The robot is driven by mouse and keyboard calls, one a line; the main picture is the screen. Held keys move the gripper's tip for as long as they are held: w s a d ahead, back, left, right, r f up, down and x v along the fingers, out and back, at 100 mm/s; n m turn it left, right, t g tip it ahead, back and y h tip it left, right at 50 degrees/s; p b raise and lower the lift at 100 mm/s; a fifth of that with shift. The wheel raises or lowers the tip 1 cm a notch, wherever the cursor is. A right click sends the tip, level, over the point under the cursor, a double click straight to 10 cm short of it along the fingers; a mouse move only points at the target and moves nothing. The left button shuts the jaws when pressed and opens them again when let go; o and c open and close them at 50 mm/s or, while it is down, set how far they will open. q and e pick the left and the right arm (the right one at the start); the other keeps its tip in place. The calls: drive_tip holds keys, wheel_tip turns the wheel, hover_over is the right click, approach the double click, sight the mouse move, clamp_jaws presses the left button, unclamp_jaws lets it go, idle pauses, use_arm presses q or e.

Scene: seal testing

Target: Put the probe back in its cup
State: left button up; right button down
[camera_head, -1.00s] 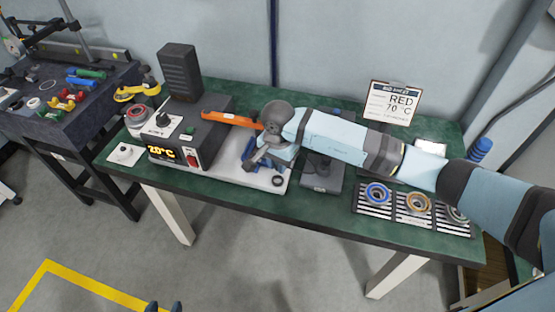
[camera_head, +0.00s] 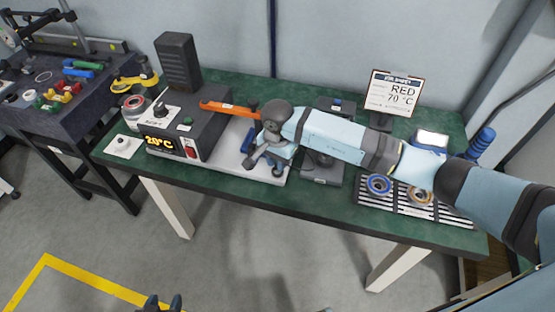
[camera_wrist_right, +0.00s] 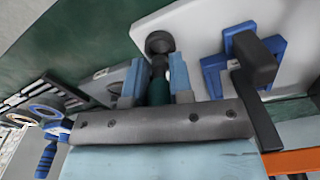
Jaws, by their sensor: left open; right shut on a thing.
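My right gripper (camera_head: 266,163) is low over the front of the white plate (camera_head: 228,163). In the right wrist view its two fingers (camera_wrist_right: 156,88) are shut on a dark teal, rod-like thing, which looks like the probe (camera_wrist_right: 158,90). A round black piece, perhaps the cup (camera_wrist_right: 159,42), shows on the white plate just beyond the probe's end. I cannot tell whether the probe touches it or is inside it. In the head view the gripper mostly hides both. My left gripper (camera_head: 162,302) is open at the bottom edge, away from the table; only its dark fingertips show.
A blue fixture with a black handle (camera_wrist_right: 245,55) stands on the plate beside the gripper. An orange bar (camera_head: 226,107) and the 20 °C control box (camera_head: 187,135) are to the left.

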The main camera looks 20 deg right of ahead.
drive_tip(key=shift+f+b, duration=0.5)
drive_tip(key=shift+f, duration=0.3)
drive_tip(key=shift+f, duration=0.2)
drive_tip(key=c, duration=0.9)
unclamp_jaws()
drive_tip(key=shift+r+p, duration=1.65)
drive_tip(key=shift+r, duration=2.4)
